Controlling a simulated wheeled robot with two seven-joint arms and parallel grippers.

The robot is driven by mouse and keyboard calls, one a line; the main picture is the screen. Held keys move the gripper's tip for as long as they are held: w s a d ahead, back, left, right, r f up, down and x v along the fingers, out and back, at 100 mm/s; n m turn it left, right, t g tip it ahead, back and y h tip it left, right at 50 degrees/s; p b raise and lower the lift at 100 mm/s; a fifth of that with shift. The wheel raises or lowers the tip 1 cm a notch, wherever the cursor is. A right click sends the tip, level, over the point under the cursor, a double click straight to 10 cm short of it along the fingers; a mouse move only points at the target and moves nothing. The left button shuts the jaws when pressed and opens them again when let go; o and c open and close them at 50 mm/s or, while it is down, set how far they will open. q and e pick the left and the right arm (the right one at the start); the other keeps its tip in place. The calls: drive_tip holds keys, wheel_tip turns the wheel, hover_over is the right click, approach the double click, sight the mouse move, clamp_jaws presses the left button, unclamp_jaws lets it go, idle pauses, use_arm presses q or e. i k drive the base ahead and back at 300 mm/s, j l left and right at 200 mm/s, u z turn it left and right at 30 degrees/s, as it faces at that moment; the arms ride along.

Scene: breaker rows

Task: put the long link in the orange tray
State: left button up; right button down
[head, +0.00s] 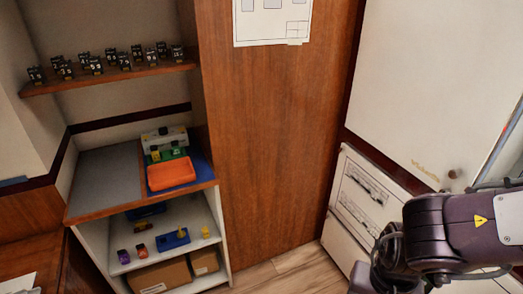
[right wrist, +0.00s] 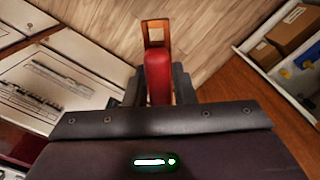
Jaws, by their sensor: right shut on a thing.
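The orange tray (head: 171,175) sits on the counter of the shelf unit at left in the head view, and it looks empty. My right gripper (right wrist: 157,86) is shut on a long red piece (right wrist: 158,70) with a brown, open frame-like end pointing away from the gripper. I cannot tell for sure that this piece is the long link. My right arm comes in at the lower right of the head view, and its gripper is out of that view. My left gripper is in neither view.
Small green and yellow pieces (head: 166,153) stand behind the tray. Several black numbered blocks (head: 96,66) line the upper shelf. The lower shelf holds a blue bin (head: 172,240) and small coloured pieces, with cardboard boxes (head: 160,277) below. The grey counter area (head: 105,182) left of the tray is clear.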

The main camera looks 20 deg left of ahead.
sight(172, 175)
drive_tip(key=i+j+u, duration=1.05)
drive_tip(key=i+j, duration=0.1)
drive_tip(key=i, duration=0.6)
drive_tip(key=k+j, duration=0.25)
drive_tip(key=j+z, duration=0.05)
drive_tip(key=j, duration=0.05)
